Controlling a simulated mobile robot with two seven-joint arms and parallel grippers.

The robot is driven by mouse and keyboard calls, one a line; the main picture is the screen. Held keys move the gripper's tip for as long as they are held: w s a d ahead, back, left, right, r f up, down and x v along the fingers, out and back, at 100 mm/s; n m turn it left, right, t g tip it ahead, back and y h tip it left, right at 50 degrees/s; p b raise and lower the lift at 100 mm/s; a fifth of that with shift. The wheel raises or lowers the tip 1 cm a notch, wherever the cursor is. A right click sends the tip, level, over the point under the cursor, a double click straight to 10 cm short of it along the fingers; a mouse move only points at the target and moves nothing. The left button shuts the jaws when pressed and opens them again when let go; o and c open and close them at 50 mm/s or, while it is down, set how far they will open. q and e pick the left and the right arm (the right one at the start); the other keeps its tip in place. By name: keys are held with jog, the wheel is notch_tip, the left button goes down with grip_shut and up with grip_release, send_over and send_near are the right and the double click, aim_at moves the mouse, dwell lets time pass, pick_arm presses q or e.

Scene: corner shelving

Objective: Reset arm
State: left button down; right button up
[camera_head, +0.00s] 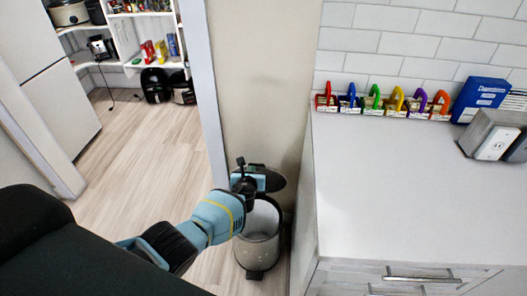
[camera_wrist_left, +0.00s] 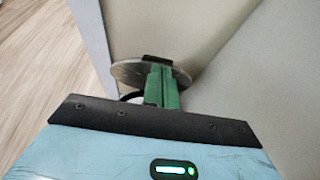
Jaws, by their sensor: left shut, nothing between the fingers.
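My left gripper (camera_head: 245,178) reaches in from the left in the head view, in front of the raised lid of the trash bin. In the left wrist view its green fingers (camera_wrist_left: 162,86) are together with nothing between them. Behind them is the round grey bin lid (camera_wrist_left: 128,73); I cannot tell if the fingers touch it. The grey trash bin (camera_head: 258,247) stands open on the floor below, partly hidden by my arm. My right gripper is not in view.
A white counter (camera_head: 415,190) with drawers fills the right side. Several coloured-handled items (camera_head: 375,100), a blue box (camera_head: 480,98) and a grey outlet-like box (camera_head: 490,140) stand at its back. A doorway on the left opens to shelves (camera_head: 145,40) and clear wooden floor (camera_head: 135,130).

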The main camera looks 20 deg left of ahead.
pick_arm(q)
jog(key=s+d+f+n+g+h, duration=0.1)
jog(key=s+d+f+n, duration=0.1)
jog(key=s+f+n, duration=0.45)
jog(key=s+d+f+n+g+h, duration=0.15)
jog(key=s+n, duration=0.25)
jog(key=s, duration=0.6)
jog(key=s+d+f+n+h, duration=0.1)
jog(key=s+d+f+n, duration=0.3)
jog(key=s, duration=0.4)
jog(key=s+d+r+n+h, duration=0.1)
jog(key=s+r+n, duration=0.2)
jog(key=s+n, duration=0.5)
jog(key=s+d+r+n+g+h, duration=0.1)
jog(key=s+r+n, duration=0.3)
jog(key=s+n, duration=0.4)
jog(key=s, duration=0.7)
jog(key=shift+s+r+p, duration=0.3)
